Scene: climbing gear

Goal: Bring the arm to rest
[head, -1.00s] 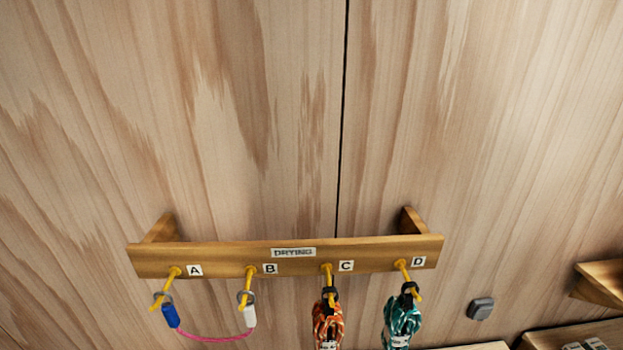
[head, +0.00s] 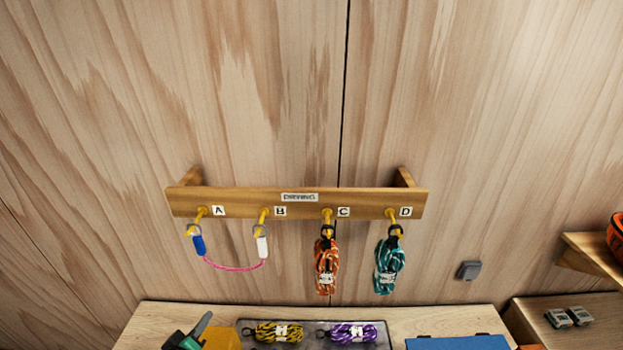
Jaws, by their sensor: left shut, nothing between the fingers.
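Neither of my grippers can be made out in the head view, and no part of my arms shows clearly. The wooden drying rack (head: 250,202) is fixed to the wall, with pegs labelled A to D. A pink cord (head: 232,268) hangs in a loop between pegs A and B, with a blue end (head: 199,245) at A and a white end (head: 262,247) at B. An orange rope bundle (head: 326,265) hangs from peg C. A teal rope bundle (head: 388,268) hangs from peg D.
A table (head: 420,318) stands below. Its grey tray (head: 312,327) holds a yellow-black rope bundle (head: 279,332) and a purple one (head: 353,332). A green item with a dark handle (head: 190,335) is beside an orange-yellow object (head: 220,340). A blue object (head: 457,343) lies right.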

